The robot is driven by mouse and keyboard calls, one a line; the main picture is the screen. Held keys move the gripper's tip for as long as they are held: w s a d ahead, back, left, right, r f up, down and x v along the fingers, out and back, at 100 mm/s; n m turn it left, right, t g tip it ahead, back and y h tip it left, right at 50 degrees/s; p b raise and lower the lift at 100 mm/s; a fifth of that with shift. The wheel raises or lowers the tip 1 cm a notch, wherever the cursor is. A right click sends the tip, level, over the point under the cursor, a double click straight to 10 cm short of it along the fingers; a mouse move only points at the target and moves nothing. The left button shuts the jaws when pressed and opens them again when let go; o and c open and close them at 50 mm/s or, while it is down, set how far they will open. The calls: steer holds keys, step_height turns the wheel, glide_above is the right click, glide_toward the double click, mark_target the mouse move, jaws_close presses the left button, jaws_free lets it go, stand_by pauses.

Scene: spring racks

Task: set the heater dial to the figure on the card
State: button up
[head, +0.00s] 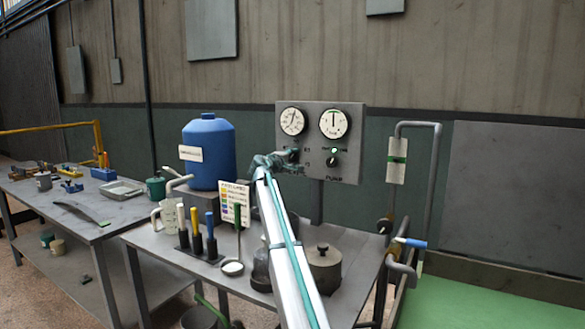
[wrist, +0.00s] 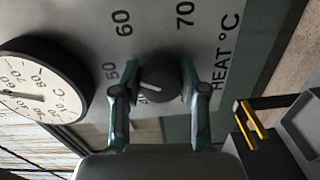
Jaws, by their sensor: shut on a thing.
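The heater dial (wrist: 160,82) is a dark round knob with a white line, on a grey panel marked HEAT °C. Figures 50, 60 and 70 show around it; another mark is partly hidden. The white line slants toward the left of the wrist view; which figure it meets is unclear. My gripper (wrist: 158,108) has one finger on each side of the dial and is shut on it. In the head view my gripper (head: 276,162) is at the panel's (head: 352,118) lower left and hides the dial. A white card (head: 235,203) with coloured rows stands on the bench; its writing is too small to read.
Two round gauges (head: 292,121) sit above the dial, and a PUMP knob (head: 332,160) is beside it. A blue tank (head: 208,150), coloured-handled tools (head: 196,230) and a lidded pot (head: 324,265) crowd the bench. Pipes (head: 437,180) stand at the right.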

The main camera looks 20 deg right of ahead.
steer(key=m+b, duration=0.3)
steer(key=shift+f, duration=0.25)
steer(key=shift+r+m+b, duration=0.1)
steer(key=shift+m+b, duration=1)
steer(key=shift+m, duration=0.1)
steer(key=o, duration=1.1)
steer(key=shift+r, duration=0.1)
steer(key=shift+o, duration=0.2)
steer(key=v, duration=1.2)
